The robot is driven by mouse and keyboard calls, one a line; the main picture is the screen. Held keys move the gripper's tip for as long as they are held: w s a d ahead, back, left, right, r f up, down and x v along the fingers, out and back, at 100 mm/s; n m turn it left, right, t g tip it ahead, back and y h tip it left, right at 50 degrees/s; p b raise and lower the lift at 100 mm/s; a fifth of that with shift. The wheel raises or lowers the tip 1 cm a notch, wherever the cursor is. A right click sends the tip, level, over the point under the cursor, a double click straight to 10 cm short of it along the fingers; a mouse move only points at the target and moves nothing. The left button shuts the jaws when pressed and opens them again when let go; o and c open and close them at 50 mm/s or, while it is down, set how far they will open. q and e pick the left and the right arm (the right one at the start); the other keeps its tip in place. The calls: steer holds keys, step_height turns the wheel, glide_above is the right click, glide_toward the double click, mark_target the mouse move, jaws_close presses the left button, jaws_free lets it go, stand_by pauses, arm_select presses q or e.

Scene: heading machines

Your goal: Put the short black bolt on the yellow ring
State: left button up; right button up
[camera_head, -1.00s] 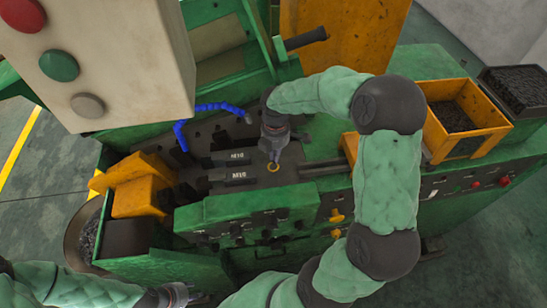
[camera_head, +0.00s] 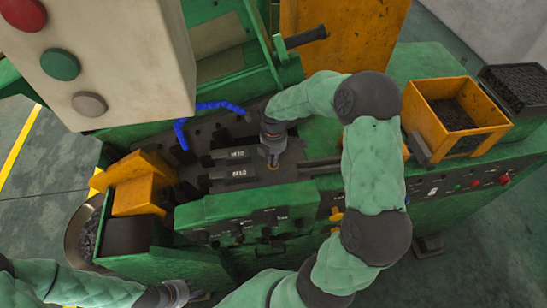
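The yellow ring (camera_head: 273,167) lies on the dark bed of the green machine, and my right gripper covers most of it. My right gripper (camera_head: 273,162) points down at the ring with its tips at or just above it. I cannot make out the short black bolt; anything between the fingertips is too small and hidden to tell. My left gripper (camera_head: 178,294) is low at the bottom edge, in front of the machine and away from the ring. Its fingers are too small to read.
Two dark labelled blocks (camera_head: 238,173) lie left of the ring. A blue hose (camera_head: 200,108) curves behind them. An orange bin (camera_head: 420,110) and a black crate (camera_head: 515,88) with dark small parts stand at right. A grey button box (camera_head: 110,70) hangs at upper left.

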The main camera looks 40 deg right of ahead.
steer(key=o, duration=0.3)
steer(key=shift+r, duration=3.95)
